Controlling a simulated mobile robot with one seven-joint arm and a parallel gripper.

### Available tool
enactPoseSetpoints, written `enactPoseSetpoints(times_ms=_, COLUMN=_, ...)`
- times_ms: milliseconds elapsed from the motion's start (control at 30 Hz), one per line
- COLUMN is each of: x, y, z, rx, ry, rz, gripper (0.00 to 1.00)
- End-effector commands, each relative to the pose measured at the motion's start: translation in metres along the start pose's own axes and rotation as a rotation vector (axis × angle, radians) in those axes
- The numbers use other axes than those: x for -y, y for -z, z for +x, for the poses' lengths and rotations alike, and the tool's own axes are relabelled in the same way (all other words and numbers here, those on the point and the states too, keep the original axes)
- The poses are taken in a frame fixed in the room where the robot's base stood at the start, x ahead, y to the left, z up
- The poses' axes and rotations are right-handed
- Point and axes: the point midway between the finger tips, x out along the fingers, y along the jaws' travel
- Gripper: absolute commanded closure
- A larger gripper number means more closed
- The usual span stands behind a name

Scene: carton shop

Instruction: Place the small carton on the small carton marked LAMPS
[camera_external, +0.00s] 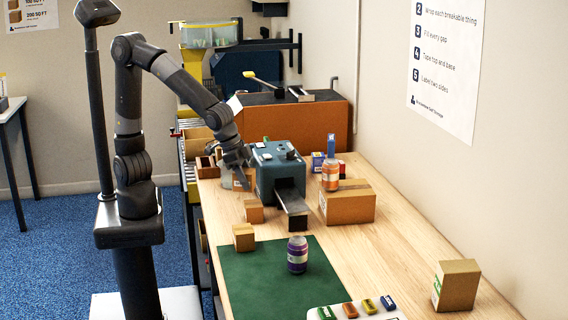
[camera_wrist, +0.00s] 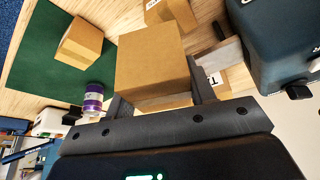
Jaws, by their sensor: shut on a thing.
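My gripper (camera_external: 240,166) is low over the table, left of the blue-grey machine. In the wrist view my gripper (camera_wrist: 156,86) is shut on a small brown carton (camera_wrist: 150,58), with a finger on either side. In the external view this carton (camera_external: 240,183) is partly hidden. A small carton (camera_external: 243,238) stands at the left corner of the green mat; it also shows in the wrist view (camera_wrist: 82,44). Another small carton (camera_external: 253,212) stands just beyond the mat. I cannot read LAMPS on any carton. A partly hidden label with a T shows beside the right finger.
The blue-grey machine (camera_external: 279,174) stands close to my gripper. A purple jar (camera_external: 297,256) stands on the green mat (camera_external: 250,285). A larger carton (camera_external: 348,206) with an orange jar (camera_external: 330,176) is right of the machine. Another carton (camera_external: 456,286) stands at right. The mat is mostly clear.

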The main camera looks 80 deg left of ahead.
Motion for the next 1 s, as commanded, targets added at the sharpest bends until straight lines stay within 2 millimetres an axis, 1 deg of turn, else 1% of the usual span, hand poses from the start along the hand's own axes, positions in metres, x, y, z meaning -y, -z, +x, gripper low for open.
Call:
enactPoseSetpoints(times_ms=33, x=0.009, y=0.003, z=0.009, rx=0.002, ry=0.004, rz=-0.003, gripper=0.73)
enactPoseSetpoints(times_ms=100, x=0.017, y=0.007, z=0.017, rx=0.002, ry=0.003, rz=-0.002, gripper=0.73)
enactPoseSetpoints(times_ms=200, x=0.024, y=0.011, z=0.024, rx=0.000, ry=0.001, rz=0.000, gripper=0.73)
enactPoseSetpoints(times_ms=333, x=0.026, y=0.009, z=0.033, rx=0.001, ry=0.001, rz=0.001, gripper=0.73)
enactPoseSetpoints(times_ms=533, x=0.026, y=-0.002, z=0.059, rx=0.002, ry=0.001, rz=0.002, gripper=0.73)
enactPoseSetpoints(times_ms=633, x=0.026, y=-0.003, z=0.064, rx=-0.001, ry=0.000, rz=0.001, gripper=0.73)
enactPoseSetpoints(times_ms=967, x=0.026, y=-0.004, z=0.066, rx=-0.001, ry=0.000, rz=0.001, gripper=0.73)
enactPoseSetpoints(times_ms=1000, x=0.026, y=-0.004, z=0.067, rx=-0.001, ry=0.000, rz=0.001, gripper=0.50)
